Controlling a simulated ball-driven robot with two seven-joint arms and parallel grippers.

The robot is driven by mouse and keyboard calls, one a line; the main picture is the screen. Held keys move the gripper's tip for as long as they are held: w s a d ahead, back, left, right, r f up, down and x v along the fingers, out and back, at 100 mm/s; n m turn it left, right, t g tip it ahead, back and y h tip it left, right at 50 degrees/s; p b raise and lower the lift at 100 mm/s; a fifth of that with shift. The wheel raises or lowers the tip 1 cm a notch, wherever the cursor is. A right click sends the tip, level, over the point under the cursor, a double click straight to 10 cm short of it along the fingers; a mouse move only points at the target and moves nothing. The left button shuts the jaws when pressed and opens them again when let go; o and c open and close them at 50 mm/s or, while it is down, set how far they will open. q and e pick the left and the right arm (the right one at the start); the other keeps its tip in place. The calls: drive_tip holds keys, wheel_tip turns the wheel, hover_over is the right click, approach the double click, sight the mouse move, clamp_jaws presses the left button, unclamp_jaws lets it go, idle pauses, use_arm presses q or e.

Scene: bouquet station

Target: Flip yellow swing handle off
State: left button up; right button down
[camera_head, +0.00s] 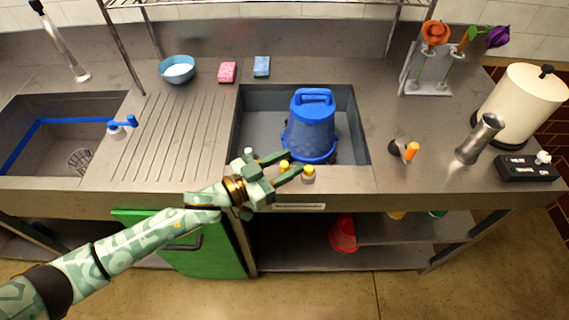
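Small yellow-topped fittings stand at the front edge of the sink (361,150): one yellow piece (284,166) shows between my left fingers, and another (308,171) is just right of the fingertips. I cannot tell which one is the swing handle or how it is turned. My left gripper (295,162) reaches in from the left over the front rim, its two green fingers apart. It partly covers the fittings, and I cannot tell whether it touches them. My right gripper is out of view.
A blue lever (123,122) is at left and an orange handle (411,151) at right. The ribbed drainboard (185,130) is clear.

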use_arm(q)
clamp_jaws()
drive_tip(key=shift+w+m+g+h, duration=0.3)
drive_tip(key=shift+m+g+h, duration=0.25)
drive_tip(key=shift+g, duration=0.35)
unclamp_jaws()
drive_tip(key=p+v, duration=0.1)
drive_tip(key=v, duration=1.5)
drive_tip(key=shift+p, duration=0.3)
